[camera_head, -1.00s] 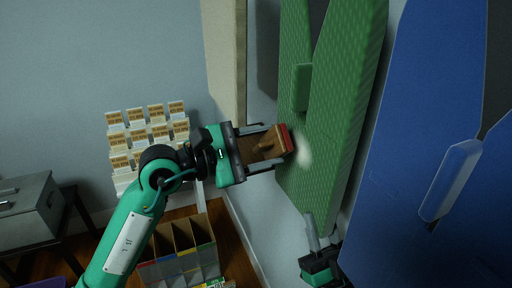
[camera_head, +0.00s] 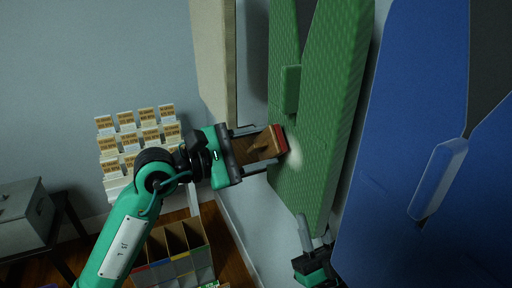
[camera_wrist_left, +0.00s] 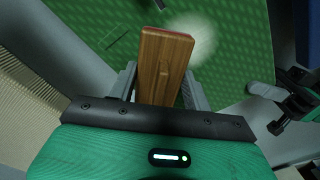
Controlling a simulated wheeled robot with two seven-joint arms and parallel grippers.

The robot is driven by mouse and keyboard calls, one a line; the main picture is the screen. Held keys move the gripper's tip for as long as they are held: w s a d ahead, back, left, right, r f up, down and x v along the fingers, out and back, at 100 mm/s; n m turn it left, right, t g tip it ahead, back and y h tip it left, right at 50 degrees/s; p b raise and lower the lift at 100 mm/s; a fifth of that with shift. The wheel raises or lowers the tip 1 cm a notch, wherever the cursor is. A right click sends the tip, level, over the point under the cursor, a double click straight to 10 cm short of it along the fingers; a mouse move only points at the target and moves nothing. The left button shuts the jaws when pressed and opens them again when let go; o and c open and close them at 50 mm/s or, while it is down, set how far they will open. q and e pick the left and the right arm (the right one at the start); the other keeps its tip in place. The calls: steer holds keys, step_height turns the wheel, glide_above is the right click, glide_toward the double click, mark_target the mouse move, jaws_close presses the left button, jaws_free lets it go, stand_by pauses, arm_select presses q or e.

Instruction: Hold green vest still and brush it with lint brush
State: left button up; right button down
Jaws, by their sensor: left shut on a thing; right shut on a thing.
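The green vest (camera_head: 335,110) hangs on the wall right of centre in the head view and fills the top of the left wrist view (camera_wrist_left: 100,30). A pale patch (camera_head: 296,152) shows on it beside the brush. My left gripper (camera_head: 263,148) is shut on the lint brush (camera_head: 252,149), a wooden block with a red edge. The red edge is at the vest's left part and seems to touch it. My right gripper (camera_head: 304,232) is at the vest's bottom edge, shut on the hem; its fingertips are partly hidden.
A blue vest (camera_head: 400,190) hangs close on the right, and a beige garment (camera_head: 213,60) on the left. A card rack (camera_head: 140,140), a divided box (camera_head: 175,255) and a grey case (camera_head: 25,212) stand at the left.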

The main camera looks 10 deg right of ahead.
arm_select(q)
steer(key=shift+w+d, duration=0.2)
steer(key=shift+d, duration=0.45)
